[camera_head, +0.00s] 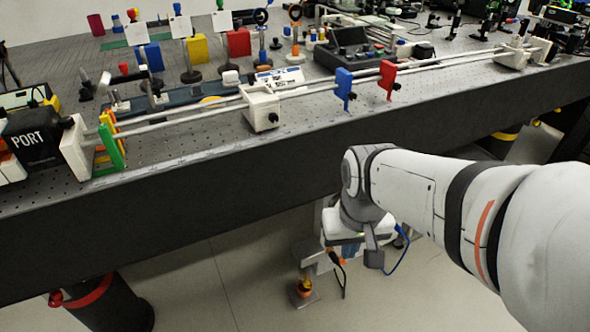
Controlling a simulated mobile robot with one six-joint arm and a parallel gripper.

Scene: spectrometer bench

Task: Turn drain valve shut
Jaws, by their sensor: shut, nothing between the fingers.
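My gripper (347,240) hangs below the front edge of the bench, at the end of my white arm, which comes in from the right. It is shut and empty, and its fingertips are hard to make out. Down to its left, close to the floor, is a small orange and yellow fitting (304,287) on a grey base. It looks like the drain valve, but its handle position is too small to tell. A gap shows between it and my gripper. Part of the grey stand beside it is hidden behind my gripper.
The bench's dark front edge (200,211) runs above my gripper. Rails with a blue plate (344,84) and a red plate (387,78) lie along the top. A black drum-like support (107,305) with a red band stands at lower left. The floor (215,290) between is clear.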

